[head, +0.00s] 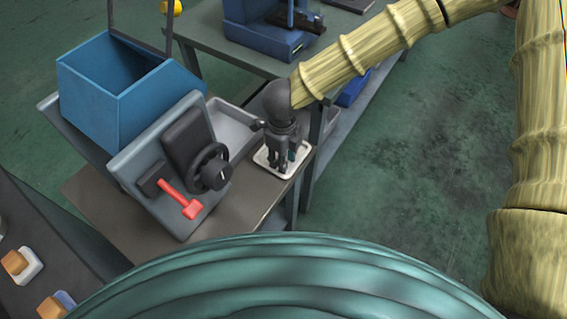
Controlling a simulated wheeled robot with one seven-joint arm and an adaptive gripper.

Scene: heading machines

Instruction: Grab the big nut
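My gripper (282,164) is dark grey and points down over a small white tray (286,176) on the workbench. The fingertips are low, at or just above the tray floor. I cannot make out a big nut; the fingers cover much of the tray, and anything between them is too small and dark to tell. Whether the fingers are apart or shut on something is unclear.
A machine with a blue hopper (135,95), a black handwheel (210,168) and a red lever (181,200) stands left of the tray. A grey chute (232,130) lies beside the gripper. Another bench with a blue machine (262,38) is behind. Floor at right is clear.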

